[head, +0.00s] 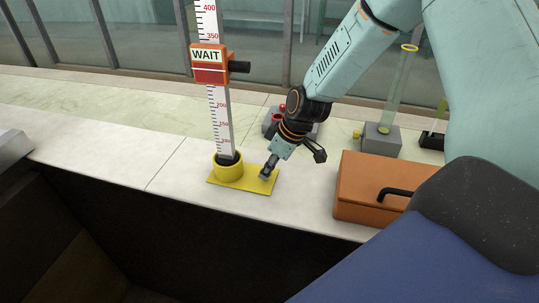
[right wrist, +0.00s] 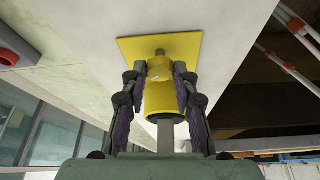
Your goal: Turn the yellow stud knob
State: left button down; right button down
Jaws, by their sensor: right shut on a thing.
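The yellow stud knob (right wrist: 158,69) is between the fingertips of my right gripper (right wrist: 160,78), which is shut on it. A short grey stud shows just beyond it, by the yellow base plate (right wrist: 185,44). In the head view my right gripper (head: 268,170) comes down at the right part of the yellow plate (head: 240,184), hiding the knob. A yellow collar (head: 229,171) stands on the plate, left of the gripper, around the foot of an upright white scale staff (head: 220,120). My left gripper is not in view.
An orange sign reading WAIT (head: 208,56) sits on the staff with a black handle. An orange box (head: 365,182) stands close right of my gripper. Behind are a grey block with red parts (head: 270,121) and a glass tube (head: 397,85).

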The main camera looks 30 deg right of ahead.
jog(key=m+p, duration=0.1)
jog(key=m+h+p, duration=0.1)
jog(key=m+p, duration=0.2)
jog(key=p, duration=0.1)
jog(key=shift+s+a+r+t+h, duration=0.15)
jog(key=shift+a+r+t+h, duration=0.15)
jog(key=shift+h, duration=0.1)
jog(key=m+p, duration=0.2)
jog(key=shift+f+m+h, duration=0.2)
jog(key=shift+m+h, duration=0.1)
jog(key=shift+h, duration=0.1)
jog(key=shift+m+h+p, duration=0.3)
jog(key=shift+m+p, duration=0.05)
jog(key=shift+m, duration=0.55)
jog(key=c, duration=1)
grip_release()
jog(key=shift+a+f, duration=0.1)
jog(key=v, duration=1.2)
jog(key=shift+a, duration=0.1)
